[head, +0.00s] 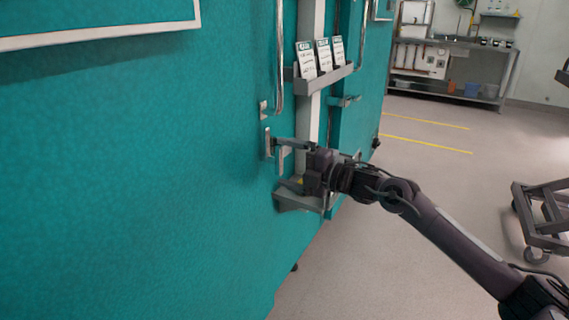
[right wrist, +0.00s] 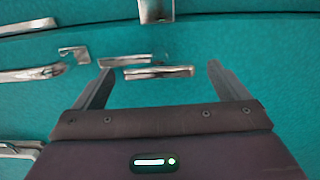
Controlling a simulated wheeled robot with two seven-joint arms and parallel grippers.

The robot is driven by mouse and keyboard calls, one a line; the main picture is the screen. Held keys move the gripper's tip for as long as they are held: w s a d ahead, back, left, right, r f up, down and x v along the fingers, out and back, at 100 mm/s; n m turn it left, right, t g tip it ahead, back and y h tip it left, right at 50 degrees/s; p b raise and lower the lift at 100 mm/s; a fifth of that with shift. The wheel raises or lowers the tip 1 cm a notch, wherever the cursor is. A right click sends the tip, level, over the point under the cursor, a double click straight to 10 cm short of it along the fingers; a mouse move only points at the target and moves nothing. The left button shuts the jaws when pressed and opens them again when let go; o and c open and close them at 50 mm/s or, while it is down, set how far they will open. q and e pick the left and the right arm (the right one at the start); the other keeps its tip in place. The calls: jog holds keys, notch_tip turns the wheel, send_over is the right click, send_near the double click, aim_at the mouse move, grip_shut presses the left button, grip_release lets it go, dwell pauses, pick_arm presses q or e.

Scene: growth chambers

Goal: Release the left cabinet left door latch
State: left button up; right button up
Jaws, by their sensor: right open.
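The left cabinet (head: 150,130) is teal and fills the left of the head view. A metal latch (head: 268,143) is on its door beside the door's edge. In the right wrist view the latch's silver bar (right wrist: 158,72) lies crosswise between my fingertips. My right gripper (head: 284,163) is at the latch, with its fingers pointing at the door. In the right wrist view the right gripper (right wrist: 160,72) is open, with one finger on each side of the bar. I cannot tell whether a finger touches it. My left gripper is not in view.
A long vertical door handle (head: 280,60) is above the latch. A grey holder with cards (head: 325,78) and a lower grey ledge (head: 298,200) stick out near the gripper. A cart (head: 545,215) stands at the right. The floor (head: 400,260) between is clear.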

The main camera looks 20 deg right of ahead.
jog(key=v, duration=0.6)
jog(key=shift+s+d, duration=0.2)
jog(key=shift+s, duration=0.1)
